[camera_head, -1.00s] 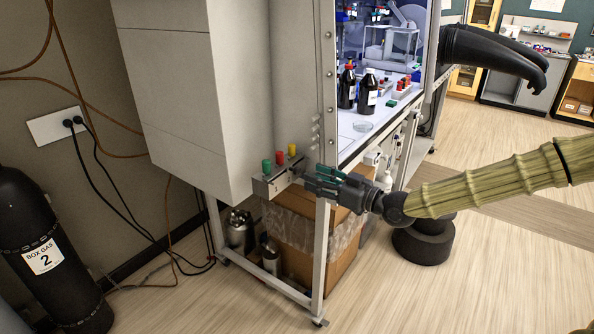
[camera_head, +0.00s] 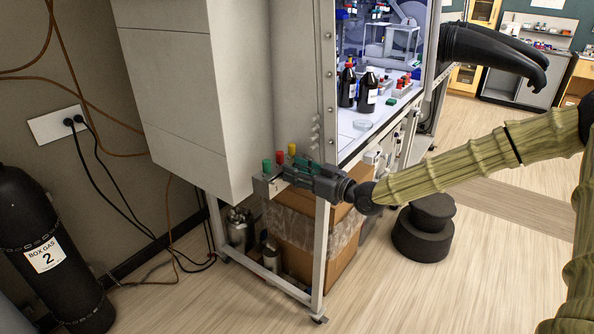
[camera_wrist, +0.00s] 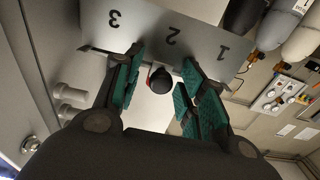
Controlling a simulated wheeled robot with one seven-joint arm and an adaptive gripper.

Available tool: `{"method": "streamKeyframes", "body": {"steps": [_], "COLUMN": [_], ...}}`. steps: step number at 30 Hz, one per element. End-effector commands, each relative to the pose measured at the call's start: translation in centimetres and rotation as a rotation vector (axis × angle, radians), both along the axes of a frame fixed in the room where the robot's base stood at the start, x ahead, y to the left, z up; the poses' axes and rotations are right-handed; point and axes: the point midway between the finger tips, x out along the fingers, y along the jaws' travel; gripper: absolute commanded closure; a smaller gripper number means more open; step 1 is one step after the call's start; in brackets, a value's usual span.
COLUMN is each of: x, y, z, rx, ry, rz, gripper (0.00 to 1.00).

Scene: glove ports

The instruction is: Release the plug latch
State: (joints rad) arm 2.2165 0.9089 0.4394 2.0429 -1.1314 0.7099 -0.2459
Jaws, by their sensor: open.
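A small metal bracket (camera_head: 258,187) sits at the lower front corner of the glove box. A green plug (camera_head: 267,166), a red plug (camera_head: 279,157) and a yellow plug (camera_head: 292,149) stand up from it. In the wrist view its plate (camera_wrist: 205,45) is marked 3, 2 and 1. My gripper (camera_head: 290,173) is at the bracket, beside the plugs. In the wrist view my gripper (camera_wrist: 162,62) is open, its green-padded fingers either side of a dark round piece with a red edge (camera_wrist: 160,80), near the 2. Contact is unclear. No latch can be made out.
The glove box frame leg (camera_head: 320,250) stands below my gripper. A cardboard box (camera_head: 290,265) with a plastic liner sits under the bench. A black gas cylinder (camera_head: 45,250) and cables are at left.

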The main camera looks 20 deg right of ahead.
Motion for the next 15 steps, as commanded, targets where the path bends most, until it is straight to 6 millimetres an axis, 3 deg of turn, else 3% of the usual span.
{"method": "streamKeyframes", "body": {"steps": [2, 8, 15], "x": [-0.01, -0.02, -0.08], "y": [-0.01, -0.01, -0.08], "z": [0.01, 0.01, 0.02], "rx": [0.000, 0.000, 0.000], "ry": [0.000, 0.000, 0.000], "rz": [0.000, 0.000, 0.000], "gripper": [0.61, 0.98, 1.00]}}
